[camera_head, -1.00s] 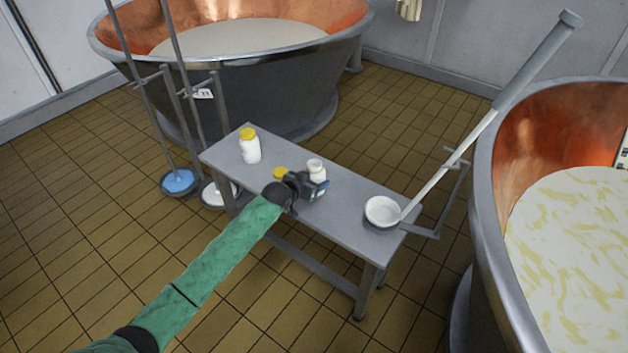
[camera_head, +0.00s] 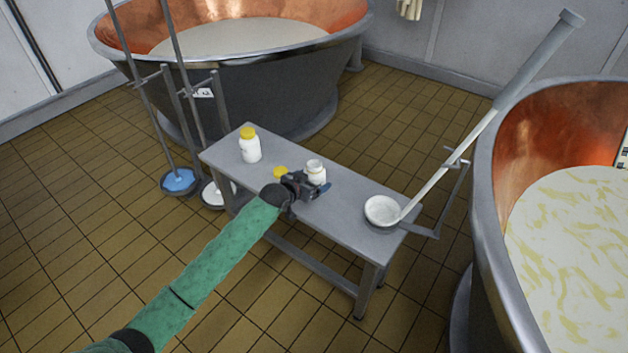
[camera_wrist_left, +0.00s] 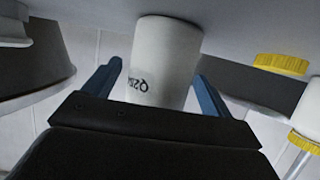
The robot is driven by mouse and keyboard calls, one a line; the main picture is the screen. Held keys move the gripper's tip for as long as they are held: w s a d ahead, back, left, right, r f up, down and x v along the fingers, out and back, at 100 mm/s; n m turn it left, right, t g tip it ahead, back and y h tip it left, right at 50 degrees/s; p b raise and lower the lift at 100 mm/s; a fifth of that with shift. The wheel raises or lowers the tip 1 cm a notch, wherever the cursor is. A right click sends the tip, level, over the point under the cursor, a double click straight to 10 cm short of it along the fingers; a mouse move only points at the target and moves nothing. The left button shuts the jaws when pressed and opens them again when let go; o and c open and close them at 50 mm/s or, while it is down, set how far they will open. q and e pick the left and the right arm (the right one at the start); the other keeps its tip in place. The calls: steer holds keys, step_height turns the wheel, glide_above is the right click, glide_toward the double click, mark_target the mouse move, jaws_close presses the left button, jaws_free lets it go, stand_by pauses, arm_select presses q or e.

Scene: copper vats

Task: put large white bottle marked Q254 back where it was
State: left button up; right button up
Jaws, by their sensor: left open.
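The large white bottle (camera_head: 315,170) stands uncapped on the grey bench in the head view. In the left wrist view the white bottle (camera_wrist_left: 165,60) shows upside down, with dark lettering that reads in part like "Q25". My left gripper (camera_head: 312,187) is low at the bench, at the near side of the bottle. In the left wrist view its two blue fingers (camera_wrist_left: 156,76) are open, one on each side of the bottle, with a visible gap at the right finger. Contact at the left finger is unclear. My right gripper is not in view.
On the bench (camera_head: 345,215) are a yellow lid (camera_head: 280,172), a white bottle with a yellow cap (camera_head: 249,147) and a white ladle bowl (camera_head: 382,211) with a long handle. Copper vats stand behind (camera_head: 240,75) and right (camera_head: 490,210). Long-handled tools lean at the bench's left end.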

arm_select(q)
steer(key=v, duration=0.9)
steer(key=shift+v, duration=0.95)
